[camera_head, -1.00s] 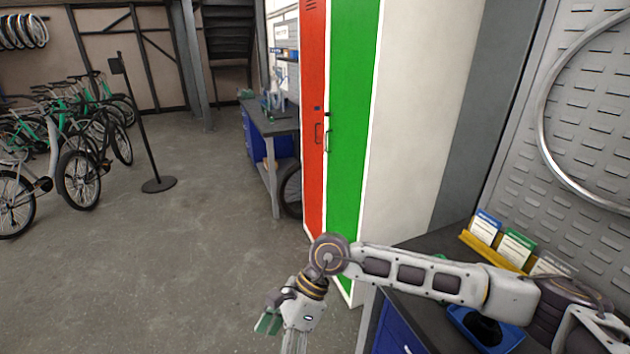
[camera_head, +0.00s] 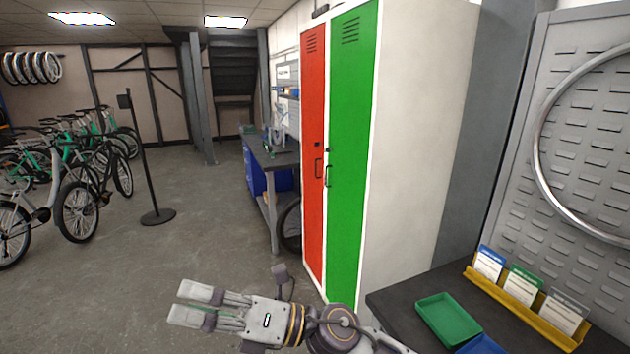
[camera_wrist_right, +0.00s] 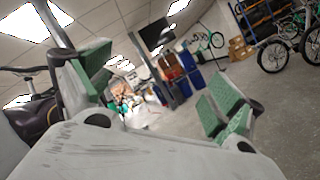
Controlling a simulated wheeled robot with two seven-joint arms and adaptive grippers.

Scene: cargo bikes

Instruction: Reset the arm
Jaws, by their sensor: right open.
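My right gripper (camera_head: 205,307) is low in the middle of the head view, pointing left, with its arm coming from the bottom right. Its fingers are apart, with nothing between them. In the right wrist view its two green-padded fingers (camera_wrist_right: 160,95) stand wide apart, with the room showing between them. It is in free air over the grey floor, left of the workbench and in front of the lockers. My left gripper is not in view.
Red (camera_head: 313,150) and green (camera_head: 349,160) lockers stand behind the gripper. A dark workbench (camera_head: 400,297) at the right holds a green tray (camera_head: 448,319), a blue tray (camera_head: 482,345) and a yellow card rack (camera_head: 530,310). Bikes (camera_head: 75,190) and a black post (camera_head: 143,160) stand left. The floor between is open.

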